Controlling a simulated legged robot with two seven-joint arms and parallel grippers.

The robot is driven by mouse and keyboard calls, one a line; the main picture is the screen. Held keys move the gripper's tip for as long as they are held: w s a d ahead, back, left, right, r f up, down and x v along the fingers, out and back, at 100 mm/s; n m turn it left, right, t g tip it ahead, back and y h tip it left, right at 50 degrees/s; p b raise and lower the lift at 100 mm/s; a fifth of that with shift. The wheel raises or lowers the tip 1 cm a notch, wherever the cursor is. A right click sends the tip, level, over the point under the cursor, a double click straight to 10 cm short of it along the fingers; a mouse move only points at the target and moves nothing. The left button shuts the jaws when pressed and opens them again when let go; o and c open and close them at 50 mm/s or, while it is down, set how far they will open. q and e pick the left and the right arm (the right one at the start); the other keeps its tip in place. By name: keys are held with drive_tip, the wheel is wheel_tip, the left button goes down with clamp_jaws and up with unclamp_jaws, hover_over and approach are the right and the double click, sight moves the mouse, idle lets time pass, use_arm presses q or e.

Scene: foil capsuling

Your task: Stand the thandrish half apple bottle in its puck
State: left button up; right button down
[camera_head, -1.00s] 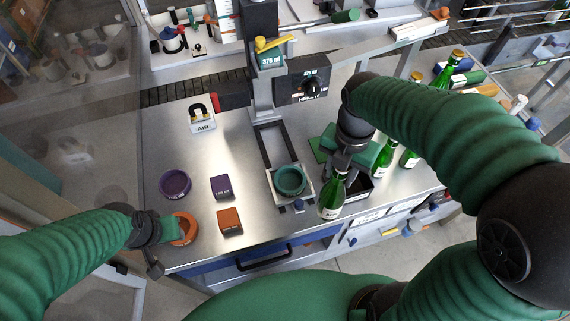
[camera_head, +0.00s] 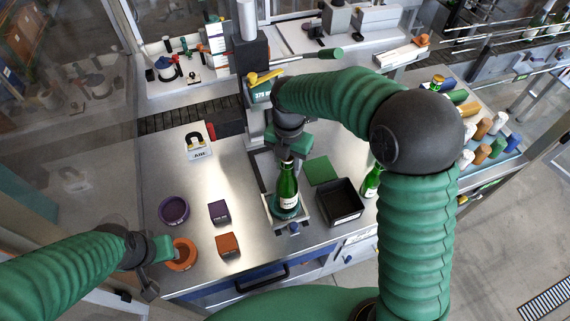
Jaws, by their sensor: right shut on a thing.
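The green glass bottle (camera_head: 287,187) with a pale label stands upright over the teal puck (camera_head: 277,212), which sits on the light plate of the capsuling machine. The puck's rim shows around the bottle's lower end. I cannot tell whether the base rests on the puck's floor. My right gripper (camera_head: 289,156) is shut on the bottle's upper part and hides its top. My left gripper (camera_head: 168,248) is beside the orange ring (camera_head: 184,255) at the left front; I cannot tell whether its fingers are open or touch the ring.
A purple ring (camera_head: 174,210), a purple block (camera_head: 219,211) and an orange block (camera_head: 228,244) lie left of the machine. A black open box (camera_head: 340,201) and a green mat (camera_head: 321,170) are to its right.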

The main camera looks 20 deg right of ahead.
drive_tip(key=shift+w+a+p, duration=0.25)
drive_tip(key=shift+w+p, duration=0.1)
drive_tip(key=shift+w, duration=0.05)
drive_tip(key=shift+f+p, duration=0.8)
drive_tip(key=shift+f, duration=0.75)
drive_tip(key=shift+w+f, duration=0.1)
drive_tip(key=shift+f, duration=0.15)
drive_tip(key=c, duration=0.9)
unclamp_jaws()
drive_tip(key=shift+f, duration=0.1)
drive_tip(key=shift+c, duration=0.2)
